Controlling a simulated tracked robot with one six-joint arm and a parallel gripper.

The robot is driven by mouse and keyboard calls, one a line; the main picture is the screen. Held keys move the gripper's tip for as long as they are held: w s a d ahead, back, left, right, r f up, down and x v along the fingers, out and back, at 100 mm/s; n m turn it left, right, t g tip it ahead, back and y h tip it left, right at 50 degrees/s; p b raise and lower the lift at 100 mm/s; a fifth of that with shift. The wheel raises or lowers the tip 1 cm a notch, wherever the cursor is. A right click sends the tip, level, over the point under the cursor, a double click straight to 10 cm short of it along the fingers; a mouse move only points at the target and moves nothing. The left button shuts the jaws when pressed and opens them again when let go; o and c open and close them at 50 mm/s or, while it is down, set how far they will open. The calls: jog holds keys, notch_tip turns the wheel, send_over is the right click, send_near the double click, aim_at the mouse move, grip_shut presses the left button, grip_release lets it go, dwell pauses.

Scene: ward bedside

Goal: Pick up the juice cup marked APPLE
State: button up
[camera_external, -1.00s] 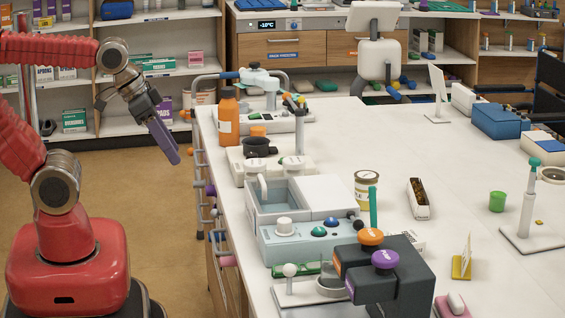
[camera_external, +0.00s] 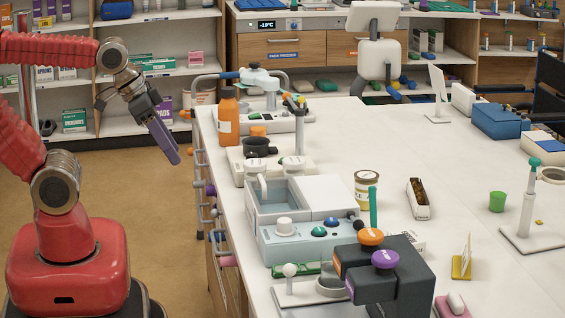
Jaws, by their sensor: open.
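A cup-like container with a cream top and a yellowish label (camera_external: 367,190) stands on the white table, right of the pale blue box. Its lettering is partly hidden and too small to read in full, so I cannot tell if it says APPLE. My gripper (camera_external: 172,155) hangs over the floor left of the table, pointing down and to the right. It is open and empty, well apart from the cup.
An orange bottle (camera_external: 228,117) stands near the table's left edge. The pale blue box (camera_external: 300,240) and a dark block with orange and purple knobs (camera_external: 405,280) crowd the front. Rails line the table's left side.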

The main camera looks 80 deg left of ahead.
jog(key=shift+o, duration=0.3)
jog(key=o, duration=0.6)
jog(key=shift+o, duration=0.2)
